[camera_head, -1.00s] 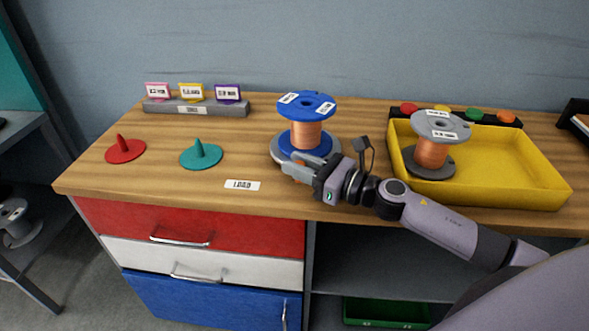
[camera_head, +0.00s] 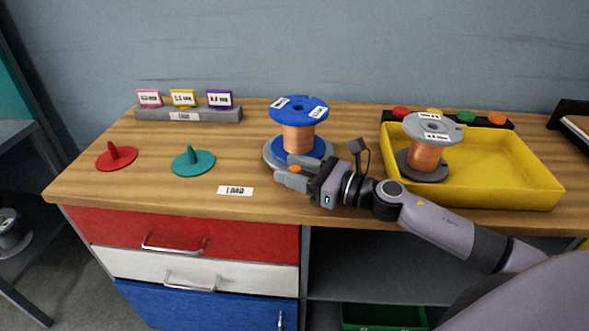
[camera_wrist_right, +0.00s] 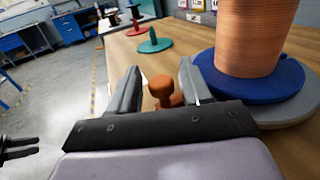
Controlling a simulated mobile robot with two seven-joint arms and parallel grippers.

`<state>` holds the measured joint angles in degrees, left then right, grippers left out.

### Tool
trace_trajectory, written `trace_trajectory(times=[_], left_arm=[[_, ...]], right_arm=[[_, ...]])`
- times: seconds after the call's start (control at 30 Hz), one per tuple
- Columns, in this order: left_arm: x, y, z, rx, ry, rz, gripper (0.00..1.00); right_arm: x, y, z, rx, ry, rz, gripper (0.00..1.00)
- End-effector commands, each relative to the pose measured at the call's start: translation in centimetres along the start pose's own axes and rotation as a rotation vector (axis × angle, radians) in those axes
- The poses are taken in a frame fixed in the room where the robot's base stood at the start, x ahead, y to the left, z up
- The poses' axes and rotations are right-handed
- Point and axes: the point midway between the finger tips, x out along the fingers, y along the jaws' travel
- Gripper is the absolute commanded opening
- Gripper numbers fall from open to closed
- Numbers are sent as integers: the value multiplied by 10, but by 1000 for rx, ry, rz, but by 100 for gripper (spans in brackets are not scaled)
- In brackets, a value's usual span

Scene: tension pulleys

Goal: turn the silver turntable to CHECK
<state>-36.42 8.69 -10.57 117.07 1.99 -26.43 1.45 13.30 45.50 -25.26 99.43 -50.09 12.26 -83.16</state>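The silver turntable (camera_head: 270,157) lies flat on the wooden bench and carries a blue-flanged spool (camera_head: 298,138) wound with copper wire. An orange knob (camera_wrist_right: 163,90) stands at the turntable's near side. My right gripper (camera_head: 284,171) is there, its fingers open on either side of the knob; in the right wrist view a gap shows on the knob's left. A white LOAD label (camera_head: 235,191) lies on the bench to the left. I see no CHECK label; it may be hidden by my arm. A dark two-pronged shape at the wrist view's left edge may be my left gripper.
A yellow tray (camera_head: 510,193) with a grey copper spool (camera_head: 427,150) stands to the right. Red (camera_head: 116,158) and teal (camera_head: 193,162) pegged discs lie to the left. A grey card rack (camera_head: 188,115) stands behind them. The bench around the LOAD label is clear.

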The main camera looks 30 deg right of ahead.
Motion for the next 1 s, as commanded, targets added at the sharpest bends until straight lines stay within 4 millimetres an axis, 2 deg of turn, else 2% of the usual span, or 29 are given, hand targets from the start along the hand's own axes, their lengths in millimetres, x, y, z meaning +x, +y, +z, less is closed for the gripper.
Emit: trace_trajectory(times=[0.27, 0.7, 1.0], left_arm=[[2, 1, 2, -7, 0, 0, 41], [9, 0, 12, -5, -1, -1, 41], [10, -2, 14, 4, -3, -1, 41]], right_arm=[[-11, 0, -2, 1, 1, -2, 48], [-60, 0, -2, 2, 2, 0, 48], [-71, 0, 0, 0, 0, 0, 48]])
